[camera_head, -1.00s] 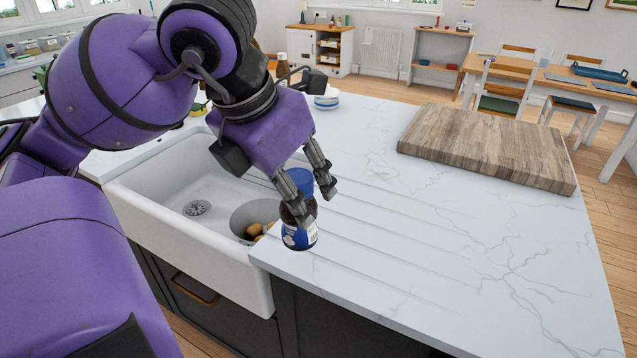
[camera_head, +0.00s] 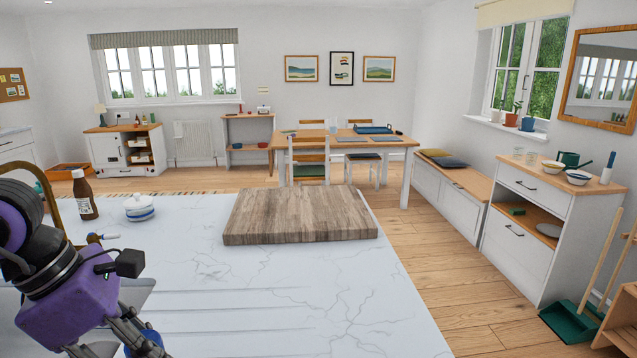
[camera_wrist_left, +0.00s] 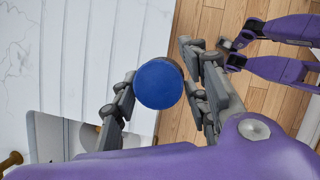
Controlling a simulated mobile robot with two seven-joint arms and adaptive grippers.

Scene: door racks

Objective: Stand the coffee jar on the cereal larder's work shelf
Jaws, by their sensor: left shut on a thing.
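The coffee jar shows in the left wrist view as a round blue lid (camera_wrist_left: 159,84) with a dark body just below it. My left gripper (camera_wrist_left: 158,92) has its fingers on both sides of the jar and is shut on it. In the head view the left gripper (camera_head: 135,345) is at the bottom left, over the worktop's sink side, and a bit of the blue jar (camera_head: 150,338) shows between its fingers. The jar's lower part is out of frame there. My right gripper is not in view. I cannot tell which cupboard is the cereal larder.
A wooden board (camera_head: 300,216), a brown bottle (camera_head: 84,196) and a lidded white-and-blue pot (camera_head: 139,208) stand on the marble worktop (camera_head: 310,290). Beyond are a dining table (camera_head: 360,140), a white cabinet (camera_head: 107,150) and a right-hand sideboard (camera_head: 518,255). A green dustpan (camera_head: 572,322) lies on the floor.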

